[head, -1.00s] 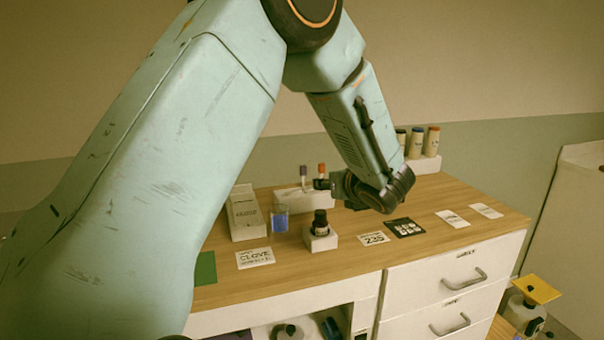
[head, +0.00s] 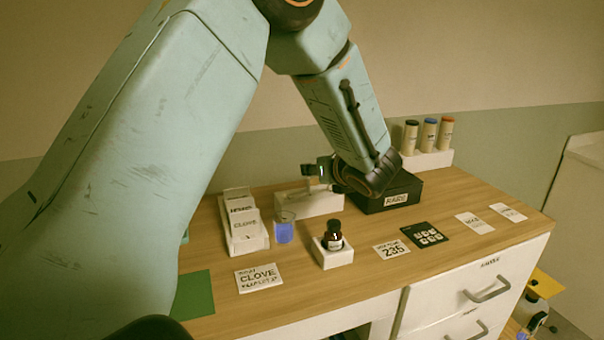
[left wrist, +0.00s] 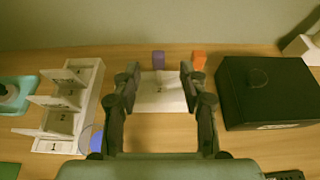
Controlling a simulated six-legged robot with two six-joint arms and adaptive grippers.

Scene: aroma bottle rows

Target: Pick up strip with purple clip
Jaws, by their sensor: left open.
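The purple clip (left wrist: 158,58) shows in the left wrist view at the back of a white holder block (left wrist: 161,98), roughly between my fingertips in the picture. An orange clip (left wrist: 198,60) stands to its right. The strips under the clips are not clearly seen. My left gripper (left wrist: 160,78) is open and empty, with one finger on each side of the holder in this view. In the head view the left gripper (head: 318,171) is just above the white holder (head: 308,204) and covers the clips there. My right gripper is not in view.
A white compartment rack (head: 243,228) and a blue-filled beaker (head: 284,230) stand left of the holder. A black box (head: 405,190) is close on the right. A dark bottle (head: 333,236) in a white stand is in front. Three capped vials (head: 429,135) stand at the back right.

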